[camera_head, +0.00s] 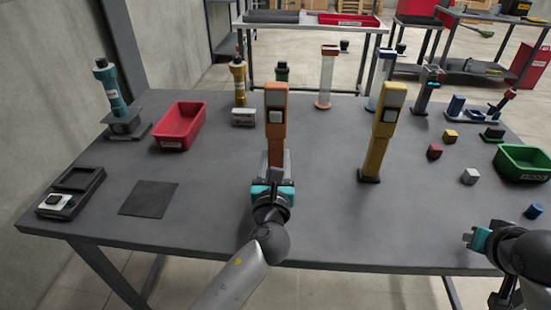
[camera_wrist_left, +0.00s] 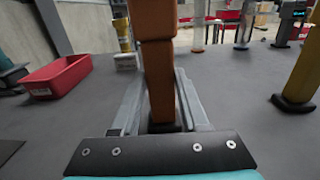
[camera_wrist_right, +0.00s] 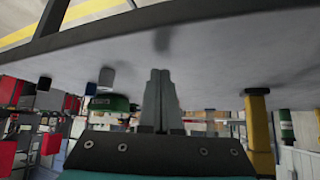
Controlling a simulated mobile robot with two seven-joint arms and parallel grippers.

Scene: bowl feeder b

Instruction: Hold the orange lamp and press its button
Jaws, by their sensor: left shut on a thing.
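The orange lamp (camera_head: 276,100) stands upright near the middle of the table, with a pale square in a dark frame on its head. My left gripper (camera_head: 275,178) is shut around the lamp's lower post. In the left wrist view the orange post (camera_wrist_left: 158,80) rises between the two fingers, and its dark foot is partly hidden. I cannot tell whether the foot touches the table. My right gripper (camera_head: 468,239) is at the table's front right edge, far from the lamp. In the right wrist view its fingers (camera_wrist_right: 158,100) are together with nothing between them.
A yellow lamp (camera_head: 381,140) stands to the right of the orange one. A red bin (camera_head: 168,143), a dark mat (camera_head: 148,199) and a black device (camera_head: 70,195) are at left. Several small cubes and a green bin (camera_head: 513,173) are at right. The front middle table is clear.

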